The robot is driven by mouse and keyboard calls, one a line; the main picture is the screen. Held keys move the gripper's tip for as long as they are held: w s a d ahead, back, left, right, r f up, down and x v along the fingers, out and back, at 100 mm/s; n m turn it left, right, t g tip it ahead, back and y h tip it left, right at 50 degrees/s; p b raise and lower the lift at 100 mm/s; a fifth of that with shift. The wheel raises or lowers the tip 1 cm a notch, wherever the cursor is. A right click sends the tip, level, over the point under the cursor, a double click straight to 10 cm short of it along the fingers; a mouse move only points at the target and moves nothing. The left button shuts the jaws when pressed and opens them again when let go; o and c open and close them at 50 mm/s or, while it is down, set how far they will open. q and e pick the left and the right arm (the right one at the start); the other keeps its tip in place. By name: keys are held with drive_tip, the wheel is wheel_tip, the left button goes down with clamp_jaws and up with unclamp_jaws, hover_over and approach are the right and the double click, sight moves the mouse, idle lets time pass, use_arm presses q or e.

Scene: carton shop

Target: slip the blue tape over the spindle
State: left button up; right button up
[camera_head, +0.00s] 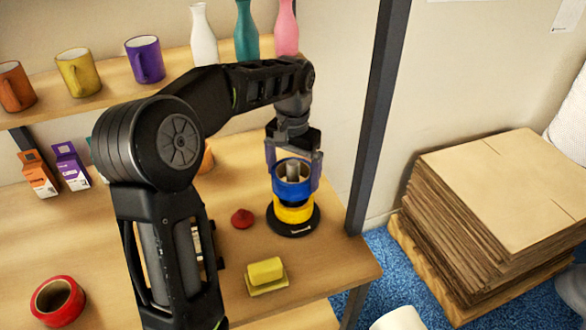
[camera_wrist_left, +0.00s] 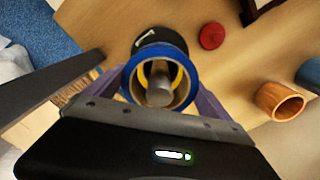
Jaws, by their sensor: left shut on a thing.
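The blue tape (camera_head: 292,188) is a ring held between the fingers of my left gripper (camera_head: 293,170), which is shut on it. The grey spindle (camera_head: 292,172) rises through the tape's hole. Below, a yellow tape (camera_head: 294,210) sits around the spindle on its black round base (camera_head: 293,226). In the left wrist view the blue tape (camera_wrist_left: 184,58) encircles the spindle post (camera_wrist_left: 160,85), with the yellow ring partly visible inside. Whether the blue tape touches the yellow one is unclear. My right gripper is not in view.
A red tape (camera_head: 58,301) lies at the front left of the table. A small red piece (camera_head: 242,218) and a yellow block (camera_head: 266,272) are near the spindle. Mugs (camera_head: 145,60) and bottles (camera_head: 246,32) stand on the shelf behind. Stacked cardboard (camera_head: 500,200) is at right.

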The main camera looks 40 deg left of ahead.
sight(293, 162)
use_arm(q)
drive_tip(key=shift+f+b, duration=1.25)
drive_tip(key=shift+f, duration=0.95)
drive_tip(key=o, duration=1.2)
wheel_tip(293, 162, up, 10)
drive_tip(key=p, duration=0.8)
